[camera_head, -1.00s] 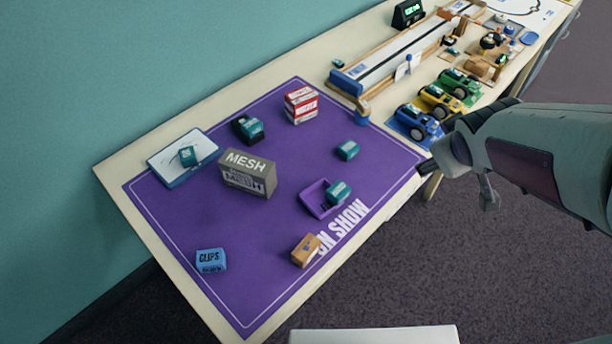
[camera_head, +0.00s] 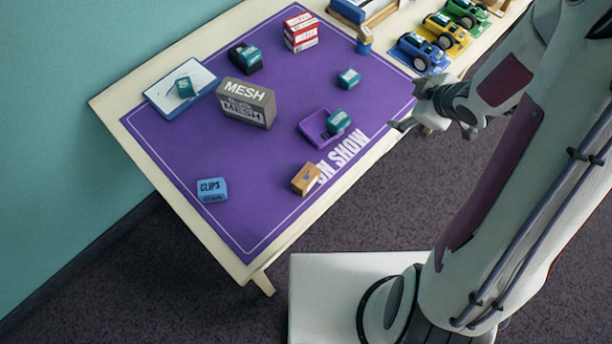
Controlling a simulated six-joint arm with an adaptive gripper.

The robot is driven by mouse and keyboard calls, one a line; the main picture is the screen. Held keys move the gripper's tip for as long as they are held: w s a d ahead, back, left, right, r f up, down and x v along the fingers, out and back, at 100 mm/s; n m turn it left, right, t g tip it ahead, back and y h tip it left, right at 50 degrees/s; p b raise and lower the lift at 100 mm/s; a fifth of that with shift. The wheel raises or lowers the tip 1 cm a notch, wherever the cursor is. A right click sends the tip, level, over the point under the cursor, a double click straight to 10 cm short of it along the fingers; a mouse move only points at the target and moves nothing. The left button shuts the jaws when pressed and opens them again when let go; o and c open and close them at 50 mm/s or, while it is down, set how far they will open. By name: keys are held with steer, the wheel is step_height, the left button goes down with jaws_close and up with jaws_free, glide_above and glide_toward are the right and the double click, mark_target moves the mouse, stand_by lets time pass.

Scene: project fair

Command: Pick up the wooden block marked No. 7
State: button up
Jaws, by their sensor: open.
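No number 7 is readable on any block. Several small teal blocks have pale marks too small to read: one on a white-topped tray (camera_head: 163,101), this teal block (camera_head: 184,88); one in a black holder (camera_head: 243,67), this teal block (camera_head: 249,56); one bare on the mat (camera_head: 348,78); and one at the right edge of a small purple tray (camera_head: 312,126), this teal block (camera_head: 339,121). A tan block (camera_head: 305,180) with a small dark mark lies near the front edge. My gripper (camera_head: 408,104) is open and empty, right of the purple tray, by the table edge.
On the purple mat (camera_head: 210,155) stand a grey MESH box (camera_head: 246,105), a blue CLIPS box (camera_head: 212,190) and red-white boxes (camera_head: 301,33). A wooden peg-like piece (camera_head: 364,41) and toy cars (camera_head: 424,52) are at the back right. The mat's lower left middle is clear.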

mark_target(314, 180)
steer(key=s+a+f+n+y, duration=0.1)
steer(key=a+f, duration=0.1)
steer(key=s+a+f+g+y, duration=0.1)
steer(key=s+a+f+y, duration=0.1)
steer(key=f, duration=0.1)
steer(key=s+a+f+n+y, duration=0.1)
steer(key=a+f+y, duration=0.1)
steer(key=a+f, duration=0.1)
steer(key=shift+s+a+f+n, duration=0.1)
steer(key=shift+s+f+n, duration=0.1)
steer(key=shift+f+n, duration=0.1)
steer(key=s+a+f+y, duration=0.1)
steer(key=s+a+y, duration=0.1)
steer(key=s, duration=0.1)
steer(key=s+a+y, duration=0.2)
steer(key=s+a, duration=0.1)
steer(key=s+a+f+y, duration=0.1)
steer(key=s+a+y, duration=0.2)
steer(key=shift+s+f+g, duration=0.15)
steer(key=shift+f+g, duration=0.2)
steer(key=shift+g, duration=0.05)
steer(key=shift+s+a+m+t+y, duration=0.35)
steer(key=shift+s+y, duration=0.15)
steer(key=shift+s, duration=0.2)
steer(key=shift+s+a+m+t+y, duration=0.25)
steer(key=shift+s+m+t+y, duration=0.1)
steer(key=shift+s+y, duration=0.25)
steer(key=shift+a, duration=0.1)
steer(key=shift+x, duration=1.2)
steer(key=shift+a, duration=0.1)
